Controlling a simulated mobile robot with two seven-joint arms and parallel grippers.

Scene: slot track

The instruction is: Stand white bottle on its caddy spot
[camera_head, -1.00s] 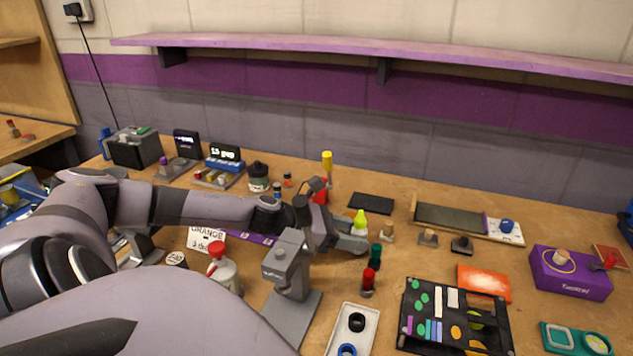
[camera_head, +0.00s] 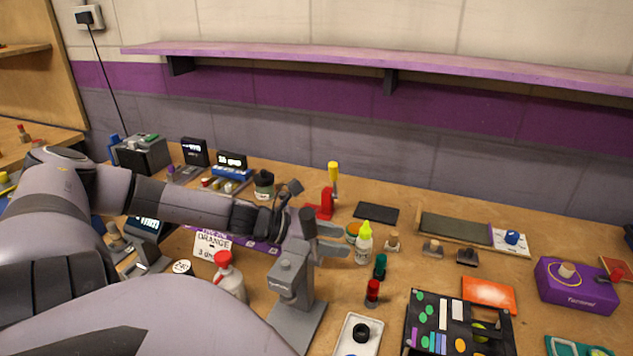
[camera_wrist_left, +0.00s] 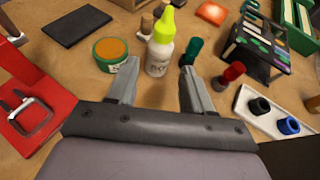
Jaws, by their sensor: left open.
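A white bottle (camera_head: 363,247) with a yellow-green cap stands upright on the wooden table, just right of my left gripper (camera_head: 333,240). In the left wrist view the bottle (camera_wrist_left: 159,56) shows ahead, centred between the spread fingertips (camera_wrist_left: 158,72). My left gripper is open and holds nothing, with a finger on each side of the bottle's line. Another white bottle (camera_head: 230,280), with a red top, stands at the near left, partly behind my arm. I cannot pick out the caddy spot with certainty. My right gripper is not in view.
An orange-topped tub (camera_wrist_left: 110,54) stands left of the bottle, and a green peg (camera_head: 380,266) and a red peg (camera_head: 372,291) stand right of it. A grey stand (camera_head: 290,280) is in front. A red fixture (camera_wrist_left: 35,105) and a dark pad (camera_head: 376,213) lie nearby.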

